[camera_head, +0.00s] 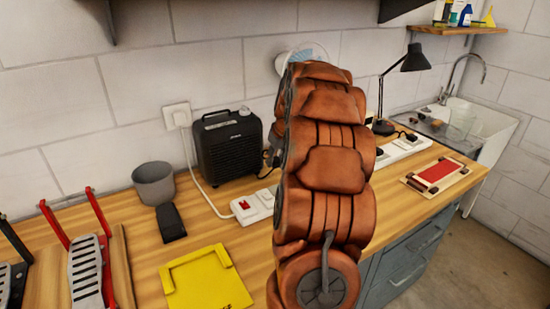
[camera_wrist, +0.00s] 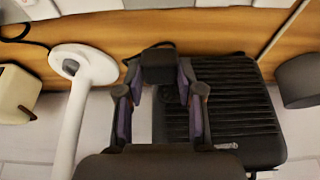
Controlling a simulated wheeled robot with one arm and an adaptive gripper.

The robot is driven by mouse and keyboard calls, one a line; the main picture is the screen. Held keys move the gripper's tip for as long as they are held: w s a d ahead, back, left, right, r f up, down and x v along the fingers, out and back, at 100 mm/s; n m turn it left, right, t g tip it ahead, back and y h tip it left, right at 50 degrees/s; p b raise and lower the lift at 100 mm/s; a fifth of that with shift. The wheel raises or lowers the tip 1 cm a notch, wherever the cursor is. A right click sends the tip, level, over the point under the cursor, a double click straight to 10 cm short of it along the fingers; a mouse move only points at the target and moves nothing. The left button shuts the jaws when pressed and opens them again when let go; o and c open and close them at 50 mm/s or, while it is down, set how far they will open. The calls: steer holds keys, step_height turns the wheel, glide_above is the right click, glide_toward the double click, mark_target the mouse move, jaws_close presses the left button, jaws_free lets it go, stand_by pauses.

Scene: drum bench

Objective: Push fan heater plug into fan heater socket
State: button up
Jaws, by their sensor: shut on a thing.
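In the wrist view my gripper (camera_wrist: 160,80) is shut on a small dark block, the fan heater plug (camera_wrist: 159,64), held between its two fingertips. The black fan heater (camera_head: 229,146) stands on the bench against the wall; its ribbed body (camera_wrist: 222,110) shows beside the gripper in the wrist view. In the head view my arm hides the plug and most of the gripper. A white power strip (camera_head: 248,208) with a red switch lies in front of the heater, partly behind my arm. I cannot tell which outlet is the fan heater socket.
A grey pot (camera_head: 154,183), a black block (camera_head: 171,222) and a yellow tray (camera_head: 206,279) are at the left. A second white strip (camera_head: 408,147), a black desk lamp (camera_head: 405,65) and a red-and-cream board (camera_head: 437,174) are at the right. A white stand (camera_wrist: 80,75) is close to the gripper.

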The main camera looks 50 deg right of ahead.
steer(key=shift+s+a+f+b, duration=0.1)
steer(key=shift+s+a+b, duration=0.3)
steer(key=shift+s, duration=0.5)
steer(key=shift+s+a+f+b, duration=0.2)
steer(key=shift+s+b, duration=0.25)
steer(key=shift+s, duration=0.5)
steer(key=shift+s+a+f+b, duration=0.1)
steer(key=shift+s+a+b, duration=0.3)
steer(key=shift+s, duration=0.5)
steer(key=shift+d+f+b, duration=0.1)
steer(key=shift+f+b, duration=1.45)
steer(key=shift+f, duration=0.4)
steer(key=shift+f+b, duration=0.1)
steer(key=shift+b, duration=0.45)
stand_by(0.8)
steer(key=shift+f+b, duration=0.45)
steer(key=shift+f, duration=0.15)
stand_by(1.2)
